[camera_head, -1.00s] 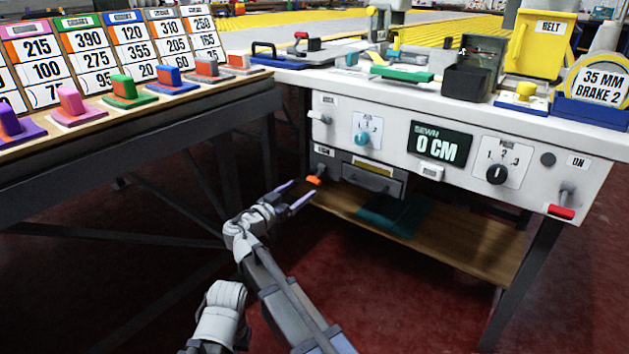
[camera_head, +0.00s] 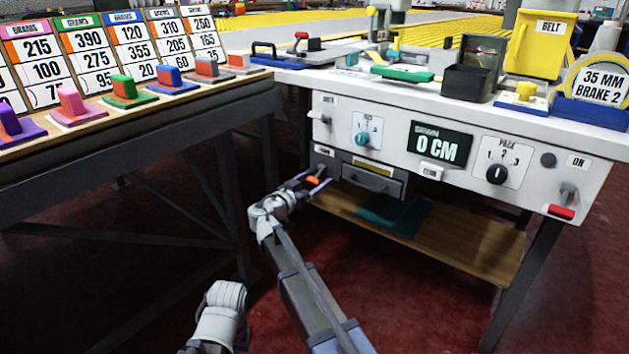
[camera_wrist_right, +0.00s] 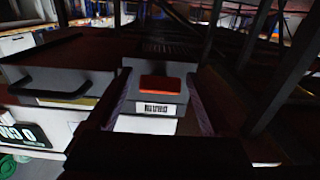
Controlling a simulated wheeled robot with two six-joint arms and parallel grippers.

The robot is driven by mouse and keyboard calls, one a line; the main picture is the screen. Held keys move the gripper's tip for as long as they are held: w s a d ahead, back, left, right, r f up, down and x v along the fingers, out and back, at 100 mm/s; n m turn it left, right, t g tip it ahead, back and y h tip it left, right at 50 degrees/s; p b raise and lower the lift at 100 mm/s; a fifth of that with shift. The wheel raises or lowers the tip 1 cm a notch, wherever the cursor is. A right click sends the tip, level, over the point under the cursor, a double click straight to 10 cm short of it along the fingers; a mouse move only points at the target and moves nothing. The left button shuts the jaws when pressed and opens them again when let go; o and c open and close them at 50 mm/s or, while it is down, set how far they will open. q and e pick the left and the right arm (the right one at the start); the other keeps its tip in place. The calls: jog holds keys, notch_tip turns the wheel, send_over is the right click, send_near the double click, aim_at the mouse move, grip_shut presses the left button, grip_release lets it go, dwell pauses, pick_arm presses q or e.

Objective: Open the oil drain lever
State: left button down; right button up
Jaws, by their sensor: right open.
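The oil drain lever, a small lever with an orange end (camera_head: 313,180), sits at the lower left of the white machine's front, beside a dark grey drawer (camera_head: 374,180). In the right wrist view its orange end (camera_wrist_right: 160,83) shows between my two fingers, above a small label too blurred to read. My right gripper (camera_head: 316,182) is open, with a finger on each side of the lever's end. I cannot tell whether either finger touches it. My left gripper is not in view.
The machine front (camera_head: 460,155) has dials, a display reading 0 CM and a red-tipped lever (camera_head: 561,211) at the right. A wooden shelf (camera_head: 470,240) lies below. A table with coloured weights (camera_head: 124,92) stands at the left. The red floor in front is clear.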

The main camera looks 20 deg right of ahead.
aim_at(315, 177)
grip_shut()
jog(key=shift+r+p, duration=0.2)
jog(key=shift+p, duration=0.3)
notch_tip(315, 177, up, 4)
jog(key=g+y+p, duration=0.3)
jog(key=y+p, duration=0.1)
jog(key=p, duration=0.6)
jog(key=g+y+p, duration=0.3)
jog(key=p, duration=0.7)
jog(key=shift+a+y, duration=0.1)
jog(key=shift+y, duration=0.3)
jog(key=shift+r+g+y+p, duration=0.1)
jog(key=shift+g+y+p, duration=0.65)
jog(key=shift+p, duration=0.65)
grip_release()
